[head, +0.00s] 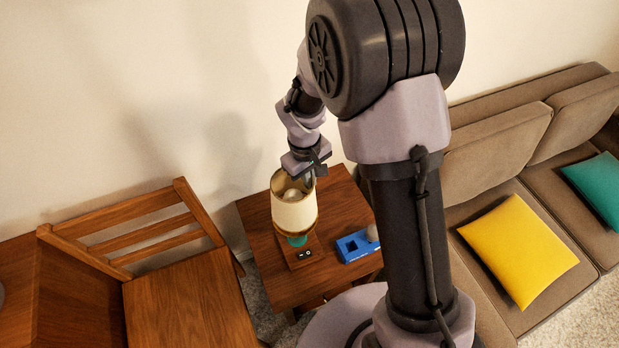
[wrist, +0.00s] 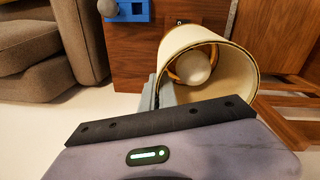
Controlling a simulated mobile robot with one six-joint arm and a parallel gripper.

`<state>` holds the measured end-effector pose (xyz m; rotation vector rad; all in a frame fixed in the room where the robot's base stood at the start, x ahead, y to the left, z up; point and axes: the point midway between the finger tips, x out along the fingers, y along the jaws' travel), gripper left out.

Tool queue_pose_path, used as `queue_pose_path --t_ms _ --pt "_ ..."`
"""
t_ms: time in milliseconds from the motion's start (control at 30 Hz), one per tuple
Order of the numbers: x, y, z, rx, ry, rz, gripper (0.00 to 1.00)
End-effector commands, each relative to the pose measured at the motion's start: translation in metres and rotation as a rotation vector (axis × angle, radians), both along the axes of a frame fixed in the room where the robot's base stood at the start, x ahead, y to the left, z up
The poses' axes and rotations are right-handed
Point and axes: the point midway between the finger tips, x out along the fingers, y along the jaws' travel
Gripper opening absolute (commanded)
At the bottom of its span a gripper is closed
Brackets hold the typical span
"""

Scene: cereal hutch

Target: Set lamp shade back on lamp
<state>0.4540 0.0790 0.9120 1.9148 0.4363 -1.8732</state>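The cream lamp shade (head: 295,214) is around the lamp's bulb, with its open top facing up. The lamp's green body (head: 298,241) shows just below it; I cannot tell whether the shade rests on it. In the wrist view the shade (wrist: 235,82) surrounds the white bulb (wrist: 195,67) and a gold ring. My gripper (head: 311,180) is at the shade's right rim in the head view, its fingers close together. In the wrist view my gripper (wrist: 160,93) appears shut on the rim's wall; the fingertips are partly hidden.
The lamp stands on a wooden side table (head: 346,205). A blue box (head: 352,247) with a grey knob lies to its right. A wooden chair (head: 190,310) is at the left, and a brown sofa (head: 500,150) with yellow (head: 518,250) and teal (head: 598,187) cushions at the right.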

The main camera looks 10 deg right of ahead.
Motion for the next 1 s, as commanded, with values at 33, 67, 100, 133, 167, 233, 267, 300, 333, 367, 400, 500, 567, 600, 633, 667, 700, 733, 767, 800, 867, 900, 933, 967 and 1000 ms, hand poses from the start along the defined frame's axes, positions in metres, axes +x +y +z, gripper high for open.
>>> queue_pose_path --t_ms 33,67,100,133,167,233,267,300,333,367,400,500,567,600,633,667,700,733,767,800,867,900,933,967,1000 --pt "0.000 0.000 -0.001 0.000 0.000 0.000 0.00" --pt "0.000 0.000 -0.002 0.000 0.000 0.000 0.00" --pt "0.000 0.000 -0.004 0.000 0.000 0.000 0.00" --pt "0.000 0.000 -0.005 0.000 0.000 0.000 0.00" --pt "0.000 0.000 -0.006 0.000 0.000 0.000 0.00" --pt "0.000 0.000 -0.008 0.000 0.000 0.000 0.00" --pt "0.000 0.000 -0.009 0.000 0.000 0.000 0.00" --pt "0.000 0.000 -0.009 0.000 0.000 0.000 0.00" --pt "0.000 0.000 -0.008 0.000 0.000 0.000 0.00" --pt "0.000 0.000 -0.008 0.000 0.000 0.000 0.00" --pt "0.000 0.000 -0.008 0.000 0.000 0.000 0.00" --pt "0.000 0.000 -0.008 0.000 0.000 0.000 0.00" --pt "0.000 0.000 -0.008 0.000 0.000 0.000 0.00" --pt "0.000 0.000 -0.009 0.000 0.000 0.000 0.00" --pt "0.000 0.000 -0.009 0.000 0.000 0.000 0.00" --pt "0.000 0.000 -0.010 0.000 0.000 0.000 0.00" --pt "0.000 0.000 -0.011 0.000 0.000 0.000 0.00" --pt "0.000 0.000 -0.012 0.000 0.000 0.000 0.00" --pt "0.000 0.000 -0.012 0.000 0.000 0.000 0.00" --pt "0.000 0.000 -0.013 0.000 0.000 0.000 0.00" --pt "0.000 0.000 -0.014 0.000 0.000 0.000 0.00" --pt "0.000 0.000 -0.015 0.000 0.000 0.000 0.00" --pt "0.000 0.000 -0.016 0.000 0.000 0.000 0.00" --pt "0.000 0.000 -0.016 0.000 0.000 0.000 0.00" --pt "0.000 0.000 -0.017 0.000 0.000 0.000 0.00"
